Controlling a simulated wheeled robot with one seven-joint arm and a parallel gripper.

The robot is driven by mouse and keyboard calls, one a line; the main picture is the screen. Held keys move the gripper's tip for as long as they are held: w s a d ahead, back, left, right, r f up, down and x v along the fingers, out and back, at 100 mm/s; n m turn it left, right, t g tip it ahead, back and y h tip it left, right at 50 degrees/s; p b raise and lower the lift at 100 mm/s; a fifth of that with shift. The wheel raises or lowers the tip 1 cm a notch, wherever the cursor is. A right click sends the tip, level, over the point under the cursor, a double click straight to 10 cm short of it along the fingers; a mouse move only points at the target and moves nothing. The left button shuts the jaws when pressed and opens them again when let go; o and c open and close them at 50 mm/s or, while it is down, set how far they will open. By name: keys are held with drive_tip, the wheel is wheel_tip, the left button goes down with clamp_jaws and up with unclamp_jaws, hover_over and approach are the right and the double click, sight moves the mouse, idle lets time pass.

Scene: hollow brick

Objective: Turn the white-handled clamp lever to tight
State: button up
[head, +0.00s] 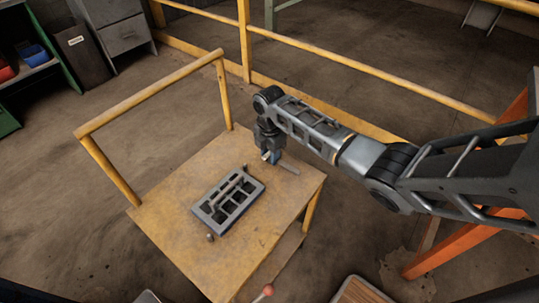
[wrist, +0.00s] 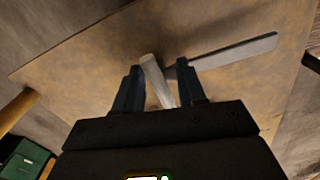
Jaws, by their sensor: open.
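The clamp lever's white handle (wrist: 152,72) is a pale rounded rod in the wrist view. It stands between the two dark blue fingers of my gripper (wrist: 160,84), which are open on either side of it. A small gap shows on both sides near the tips. In the head view, my gripper (head: 270,157) is low over the back right part of the yellow table (head: 160,215), with a pale bit of the handle (head: 265,156) beside the fingers. The lever's lower end and pivot are hidden by my gripper.
A flat grey bar (wrist: 236,52) lies right of the handle; it shows in the head view (head: 287,167) too. A grey hollow-brick mould (head: 246,207) sits mid-table, with a small knob (head: 209,237) in front. A yellow rail (head: 150,92) stands along the table's left side.

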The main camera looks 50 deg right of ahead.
drive_tip(key=shift+f, duration=0.4)
drive_tip(key=shift+c, duration=0.4)
clamp_jaws()
